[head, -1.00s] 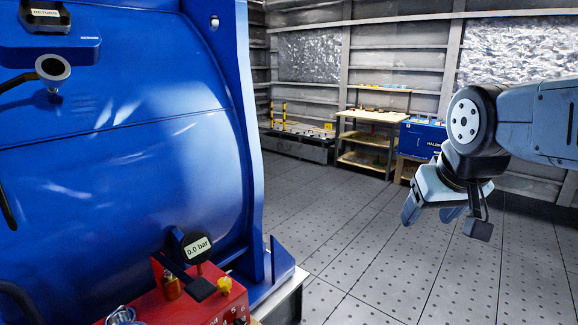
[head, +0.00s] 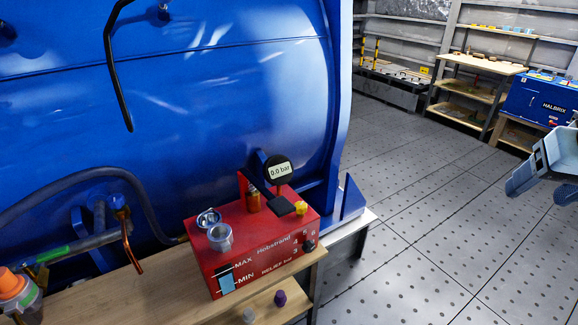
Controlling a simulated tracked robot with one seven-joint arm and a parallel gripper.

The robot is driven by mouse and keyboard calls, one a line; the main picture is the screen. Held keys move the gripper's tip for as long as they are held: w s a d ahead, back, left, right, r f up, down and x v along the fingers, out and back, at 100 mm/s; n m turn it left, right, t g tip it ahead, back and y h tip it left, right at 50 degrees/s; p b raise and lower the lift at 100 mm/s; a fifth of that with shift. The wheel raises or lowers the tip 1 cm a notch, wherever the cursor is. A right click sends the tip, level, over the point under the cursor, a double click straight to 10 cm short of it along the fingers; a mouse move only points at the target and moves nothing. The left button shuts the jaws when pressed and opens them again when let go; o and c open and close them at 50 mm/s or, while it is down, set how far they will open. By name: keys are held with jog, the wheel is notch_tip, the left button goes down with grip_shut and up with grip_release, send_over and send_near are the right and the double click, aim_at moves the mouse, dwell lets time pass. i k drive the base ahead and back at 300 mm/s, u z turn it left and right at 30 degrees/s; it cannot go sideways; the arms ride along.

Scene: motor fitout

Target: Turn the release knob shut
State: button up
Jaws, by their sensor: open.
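The red pump box (head: 255,245) stands on the wooden bench, with a gauge (head: 279,171) reading 0.0 bar above it. A small yellow knob (head: 301,208) sits on its top right corner, the likely release knob; no label on it is readable. A black relief dial (head: 309,245) with numbers around it is on the front face. Whether the yellow knob is open or shut cannot be told. My gripper (head: 545,188) is at the right edge of the head view, open and empty, partly cut off, well to the right of the box.
A large blue machine (head: 200,100) with hoses rises behind. Shelves and a blue Halbrix box (head: 540,100) stand far back. Floor between is clear.

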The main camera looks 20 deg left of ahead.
aim_at(302, 207)
jog(key=z, duration=1.25)
jog(key=i, duration=0.1)
jog(key=u, duration=2.65)
jog(key=k, duration=0.55)
jog(key=u, duration=0.25)
jog(key=i, duration=0.55)
jog(key=z, duration=0.1)
